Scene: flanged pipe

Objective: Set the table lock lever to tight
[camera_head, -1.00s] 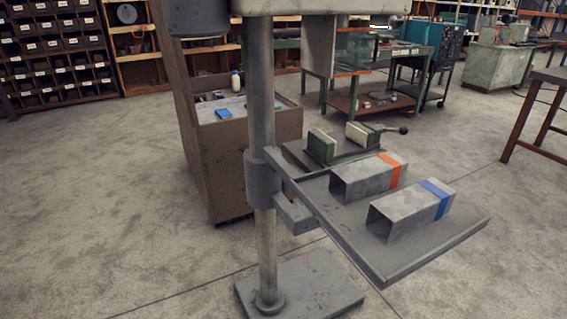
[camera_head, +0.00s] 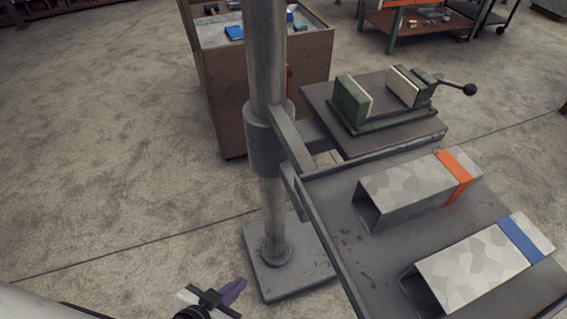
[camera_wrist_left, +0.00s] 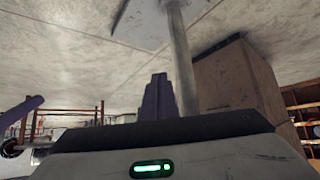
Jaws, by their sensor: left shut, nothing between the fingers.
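The drill-press column (camera_head: 265,60) carries a grey table clamp collar (camera_head: 268,145). A small red part (camera_head: 289,80) shows just behind the column above the collar; it may be the lock lever, but it is mostly hidden and its setting cannot be told. My left gripper (camera_head: 235,290) is low at the bottom of the head view, shut and empty, with purple fingers. It is apart from the column, left of the column's foot. In the left wrist view its fingers (camera_wrist_left: 157,98) stand together before the column (camera_wrist_left: 182,60). My right gripper is out of view.
A grey vise table (camera_head: 400,140) holds a green vise (camera_head: 352,100). A nearer tray (camera_head: 345,255) holds two square tubes, one orange-banded (camera_head: 410,190), one blue-banded (camera_head: 475,265). A brown cabinet (camera_head: 230,100) stands behind the column. The floor at left is clear.

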